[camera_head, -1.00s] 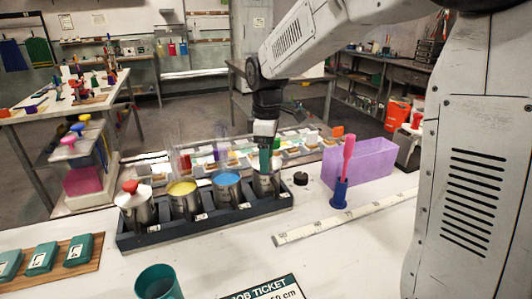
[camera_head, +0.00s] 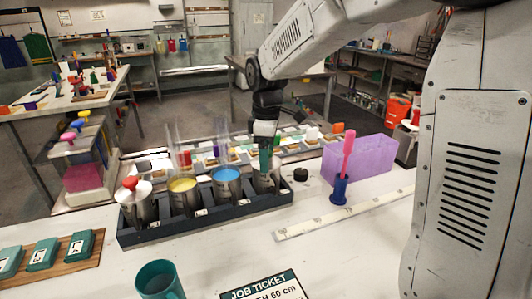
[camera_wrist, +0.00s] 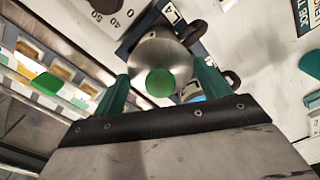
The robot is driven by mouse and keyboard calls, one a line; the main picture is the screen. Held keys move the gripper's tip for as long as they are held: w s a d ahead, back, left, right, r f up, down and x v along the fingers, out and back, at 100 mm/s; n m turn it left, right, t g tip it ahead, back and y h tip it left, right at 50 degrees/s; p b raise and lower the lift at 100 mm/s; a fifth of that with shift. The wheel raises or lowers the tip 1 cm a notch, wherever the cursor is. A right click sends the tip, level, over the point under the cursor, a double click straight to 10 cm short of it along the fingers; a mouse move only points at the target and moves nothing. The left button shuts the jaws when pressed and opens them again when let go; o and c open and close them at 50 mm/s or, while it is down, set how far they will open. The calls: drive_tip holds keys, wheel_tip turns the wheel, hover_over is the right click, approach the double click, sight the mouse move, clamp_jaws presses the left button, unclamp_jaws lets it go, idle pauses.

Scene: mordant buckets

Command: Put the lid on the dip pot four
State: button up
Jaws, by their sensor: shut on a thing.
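Dip pot four (camera_head: 264,183) is the steel pot at the right end of a dark rack (camera_head: 215,222). A tag reading L4 (camera_wrist: 172,13) shows beside it in the wrist view. My gripper (camera_head: 265,155) points down right over this pot. In the wrist view its teal fingers (camera_wrist: 162,76) stand on either side of a round steel lid (camera_wrist: 152,55) with a green knob (camera_wrist: 160,83). The gripper is shut on the lid. The lid covers the pot's mouth from above; I cannot tell whether it is seated.
A purple bin (camera_head: 362,160), a blue holder (camera_head: 340,190) and a black disc (camera_head: 300,174) are to the right. A teal mug (camera_head: 158,280) is in front.

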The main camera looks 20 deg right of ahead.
drive_tip(key=o, duration=1.1)
drive_tip(key=shift+c, duration=0.2)
drive_tip(key=shift+r, duration=3.95)
drive_tip(key=shift+m, duration=0.3)
drive_tip(key=s+m, duration=0.1)
drive_tip(key=s+f+m, duration=0.1)
drive_tip(key=s, duration=0.1)
drive_tip(key=s+f+m, duration=0.1)
drive_tip(key=s+m, duration=0.1)
drive_tip(key=shift+s+d+f+g, duration=0.1)
drive_tip(key=shift+s+d+g, duration=0.1)
drive_tip(key=shift+g, duration=0.2)
drive_tip(key=s+d+f+m+t, duration=0.1)
drive_tip(key=s+m, duration=0.6)
drive_tip(key=s, duration=1.7)
drive_tip(key=shift+s+d+t, duration=0.3)
drive_tip(key=shift+d+t, duration=0.2)
drive_tip(key=shift+d, duration=0.15)
